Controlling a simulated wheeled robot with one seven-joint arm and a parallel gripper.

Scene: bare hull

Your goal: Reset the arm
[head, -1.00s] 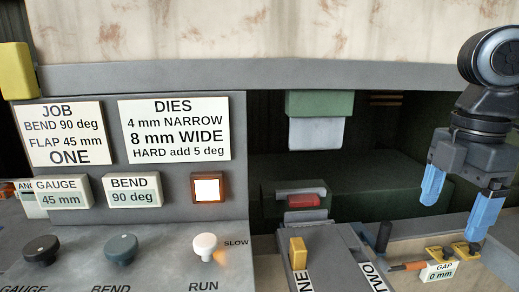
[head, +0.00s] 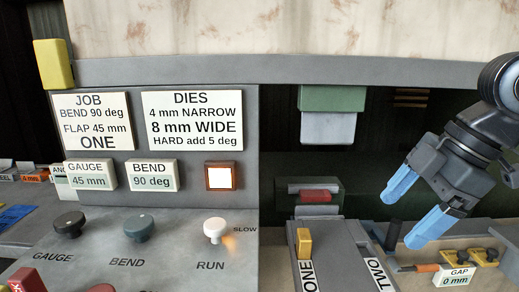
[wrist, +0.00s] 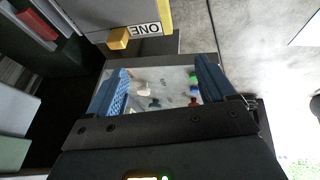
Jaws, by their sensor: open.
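My gripper (head: 410,215) is at the right of the head view. Its two blue fingers are spread apart with nothing between them, and they point down and to the left. It hangs in front of the dark machine opening, above the tan tray with the GAP 0 mm label (head: 457,276). In the wrist view the blue fingers (wrist: 165,90) stand apart at either side. Beyond them a pale surface with several small coloured items shows, well away from the fingers. I cannot tell whether any finger touches the black handle (head: 393,234) near it.
A grey control panel has GAUGE (head: 68,225), BEND (head: 139,228) and RUN (head: 215,230) knobs and a lit white button (head: 220,175). A yellow lever (head: 304,243) stands by the ONE label. A green and grey press block (head: 330,115) hangs in the opening. A red block (head: 319,196) sits below it.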

